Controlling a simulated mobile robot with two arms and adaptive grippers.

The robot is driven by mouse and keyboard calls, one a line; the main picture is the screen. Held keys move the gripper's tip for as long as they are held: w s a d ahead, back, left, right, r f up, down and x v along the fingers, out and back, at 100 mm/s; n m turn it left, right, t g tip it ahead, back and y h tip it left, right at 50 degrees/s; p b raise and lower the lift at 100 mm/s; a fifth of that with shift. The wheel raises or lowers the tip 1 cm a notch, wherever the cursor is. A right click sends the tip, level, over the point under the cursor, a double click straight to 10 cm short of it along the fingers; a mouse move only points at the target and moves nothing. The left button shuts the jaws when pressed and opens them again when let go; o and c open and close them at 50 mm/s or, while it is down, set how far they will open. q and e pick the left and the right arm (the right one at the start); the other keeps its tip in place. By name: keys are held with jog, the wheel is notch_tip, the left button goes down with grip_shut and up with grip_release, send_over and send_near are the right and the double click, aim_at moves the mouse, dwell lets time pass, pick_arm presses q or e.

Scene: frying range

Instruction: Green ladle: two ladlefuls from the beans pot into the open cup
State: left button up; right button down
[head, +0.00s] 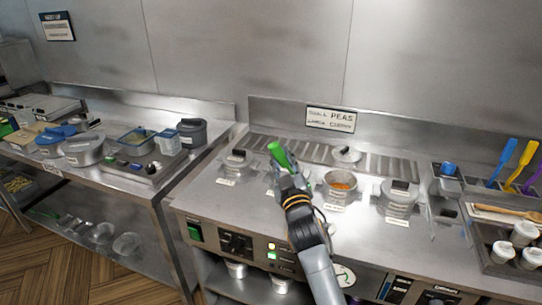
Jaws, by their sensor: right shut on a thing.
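My right gripper (283,168) is shut on the green ladle (279,153), whose green end sticks up past the fingers. The ladle's bowl is hidden behind my gripper and arm. An uncovered pot (340,194) with orange-brown contents, perhaps the beans, is sunk in the counter just right of my gripper. Its label is too small to read. Several white cups (503,252) stand in the rack at the far right; I cannot tell which is open. My left gripper is not in view.
Lidded pots (236,160) and (400,191) flank the uncovered pot; a loose lid (346,155) lies behind it. Blue (507,151) and yellow (529,154) utensils stand at the right. A second counter (147,185) with containers is at left. The counter front is clear.

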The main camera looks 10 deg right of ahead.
jog(key=w+d+r+m+g+p, duration=0.1)
jog(key=w+d+m+g+p, duration=0.1)
jog(key=d+m+p, duration=0.4)
jog(key=shift+w+d+r+h+p, duration=0.15)
jog(key=shift+w+d+h+p, duration=0.2)
jog(key=shift+d+p, duration=0.45)
jog(key=shift+s+a, duration=0.1)
jog(key=shift+a, duration=0.05)
notch_tip(320, 180, up, 9)
jog(key=p, duration=0.6)
